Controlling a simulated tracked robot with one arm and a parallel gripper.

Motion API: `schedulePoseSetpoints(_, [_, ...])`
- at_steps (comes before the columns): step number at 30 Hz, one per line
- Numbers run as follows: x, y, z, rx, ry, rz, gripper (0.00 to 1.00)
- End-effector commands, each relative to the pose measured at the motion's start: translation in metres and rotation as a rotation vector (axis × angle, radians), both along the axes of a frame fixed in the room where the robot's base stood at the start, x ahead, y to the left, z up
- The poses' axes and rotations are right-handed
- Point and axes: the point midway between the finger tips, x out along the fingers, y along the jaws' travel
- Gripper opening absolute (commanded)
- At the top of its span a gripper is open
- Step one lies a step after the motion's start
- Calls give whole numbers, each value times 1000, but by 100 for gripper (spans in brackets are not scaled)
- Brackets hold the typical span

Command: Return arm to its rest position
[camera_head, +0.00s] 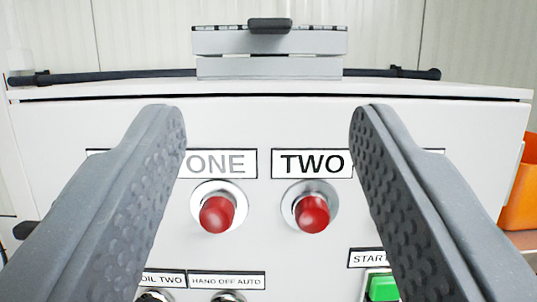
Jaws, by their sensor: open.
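My gripper (268,125) is open, its two grey fingers with dimpled inner pads reaching in from the lower left and lower right. Between the fingers, on the white panel, are two red knobs. The left red knob (217,214) sits under a label reading "ONE" (222,163). The right red knob (312,213) sits under a label reading "TWO" (313,163). Nothing is held between the fingers. The fingers partly cover labels at either side.
The white control box (270,115) fills most of the view. A grey bracket (270,66) and a black bar (120,75) are at its top. A green button (383,287) is low right, and an orange object (521,190) is at the right edge. Lower labels and dark knobs are cut off.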

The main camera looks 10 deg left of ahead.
Motion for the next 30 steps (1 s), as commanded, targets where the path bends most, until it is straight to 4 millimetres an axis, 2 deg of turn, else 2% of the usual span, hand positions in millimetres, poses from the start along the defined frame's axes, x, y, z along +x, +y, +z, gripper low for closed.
schedulePoseSetpoints(15, [-2, -1, -1, -1, 0, -1, 51])
schedulePoseSetpoints(17, [-2, -4, -1, 1, 2, -6, 51])
schedulePoseSetpoints(19, [-1, -16, 2, 4, 9, -23, 51])
schedulePoseSetpoints(20, [0, -24, 3, 7, 15, -37, 51])
schedulePoseSetpoints(23, [4, -70, 7, 20, 54, -103, 51])
schedulePoseSetpoints(26, [5, -132, 7, 33, 119, -179, 51])
schedulePoseSetpoints(27, [6, -158, 2, 35, 159, -209, 51])
schedulePoseSetpoints(30, [8, -220, -21, 32, 272, -262, 51])
